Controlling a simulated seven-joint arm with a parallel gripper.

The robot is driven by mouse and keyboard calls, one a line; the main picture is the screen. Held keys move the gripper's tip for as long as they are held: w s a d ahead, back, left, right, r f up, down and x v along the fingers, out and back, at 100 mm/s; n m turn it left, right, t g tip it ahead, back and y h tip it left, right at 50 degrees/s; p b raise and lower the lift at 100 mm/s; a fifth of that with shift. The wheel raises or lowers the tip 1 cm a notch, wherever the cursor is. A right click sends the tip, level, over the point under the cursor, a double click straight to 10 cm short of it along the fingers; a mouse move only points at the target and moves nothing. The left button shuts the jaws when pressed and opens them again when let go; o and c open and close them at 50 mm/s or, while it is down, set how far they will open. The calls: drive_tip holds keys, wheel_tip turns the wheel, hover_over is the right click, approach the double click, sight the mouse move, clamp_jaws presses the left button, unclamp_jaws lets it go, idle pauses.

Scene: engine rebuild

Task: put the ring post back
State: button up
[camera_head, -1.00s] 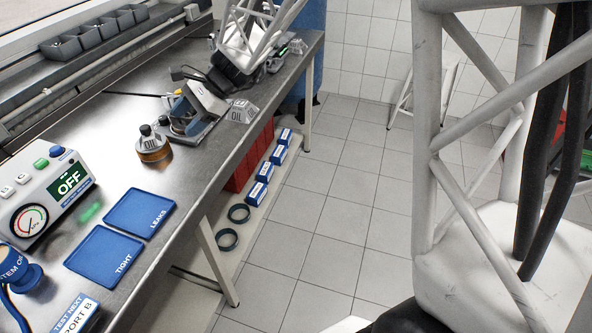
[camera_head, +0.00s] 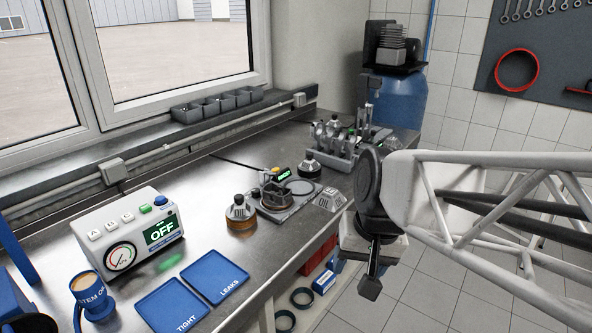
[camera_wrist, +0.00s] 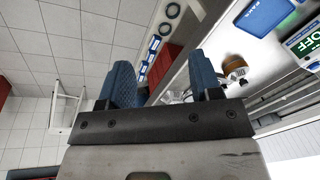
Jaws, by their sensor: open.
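I cannot tell for certain which item is the ring post. A grey fixture (camera_head: 285,203) on the steel bench holds a small upright part with a yellow and green-lit piece (camera_head: 281,174) and a round ring-like recess (camera_head: 299,187). A rack (camera_head: 338,147) with several upright metal parts stands farther back. My gripper (camera_wrist: 163,84) shows two blue ridged fingers spread apart with nothing between them. In the head view it hangs in front of the bench edge, right of the fixture, above the floor and apart from both.
Blue trays marked TIGHT (camera_head: 172,303) and LEAKS (camera_head: 215,277) lie at the front. A tester (camera_head: 125,238) reads OFF. Rings (camera_head: 302,297) and blue boxes lie on the lower shelf. A blue barrel (camera_head: 411,103) stands behind.

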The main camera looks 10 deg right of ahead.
drive_tip(key=s, duration=0.1)
drive_tip(key=s+d+n+h, duration=0.1)
drive_tip(key=s, duration=0.1)
drive_tip(key=s+d+n, duration=0.1)
drive_tip(key=shift+s+d+t+h, duration=0.15)
drive_tip(key=shift+d+t+h, duration=0.1)
drive_tip(key=shift+t+h, duration=0.15)
idle(1.0)
